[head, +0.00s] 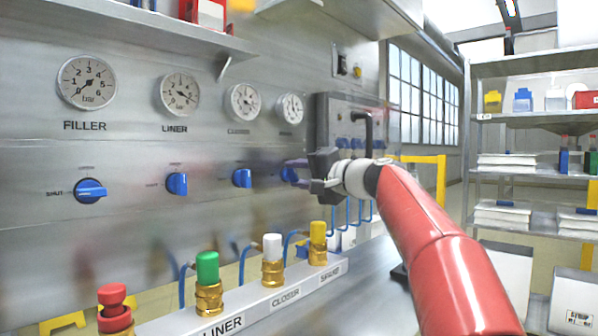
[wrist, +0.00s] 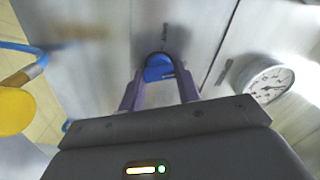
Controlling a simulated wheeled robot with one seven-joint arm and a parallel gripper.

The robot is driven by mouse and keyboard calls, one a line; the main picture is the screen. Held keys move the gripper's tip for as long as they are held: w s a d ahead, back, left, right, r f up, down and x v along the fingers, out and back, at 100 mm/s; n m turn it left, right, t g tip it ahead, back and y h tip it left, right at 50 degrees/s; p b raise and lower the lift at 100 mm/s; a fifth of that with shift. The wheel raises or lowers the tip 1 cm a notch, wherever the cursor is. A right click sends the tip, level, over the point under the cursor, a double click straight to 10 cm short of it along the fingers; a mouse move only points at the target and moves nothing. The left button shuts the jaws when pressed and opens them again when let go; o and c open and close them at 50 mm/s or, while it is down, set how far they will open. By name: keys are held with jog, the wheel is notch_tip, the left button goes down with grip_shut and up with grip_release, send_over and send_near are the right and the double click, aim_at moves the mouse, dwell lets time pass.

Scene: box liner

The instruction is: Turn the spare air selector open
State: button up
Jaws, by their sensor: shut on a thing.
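The spare air selector is the fourth blue knob (head: 288,175) along the steel panel, below the fourth gauge. It is partly hidden behind my fingers in the head view. My gripper (head: 294,168) reaches the panel from the right and is shut on this knob. In the wrist view the blue knob (wrist: 159,70) sits between the two purple fingers (wrist: 160,80).
Three more blue knobs, filler (head: 90,191), liner (head: 176,184) and closer (head: 242,178), lie to the left. Gauges (head: 87,82) hang above. Below, a ledge carries capped brass fittings, with a yellow one (head: 318,243) under my gripper. A grey box (head: 340,112) stands just right.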

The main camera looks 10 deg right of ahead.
jog(key=shift+f+m+p, duration=0.1)
jog(key=shift+m+p, duration=0.5)
jog(key=shift+m, duration=1.5)
jog(key=o, duration=1)
jog(key=shift+c, duration=0.2)
jog(key=shift+s+d, duration=0.1)
jog(key=b+v, duration=0.2)
jog(key=v, duration=0.5)
jog(key=shift+s+d, duration=0.2)
jog(key=shift+s, duration=0.1)
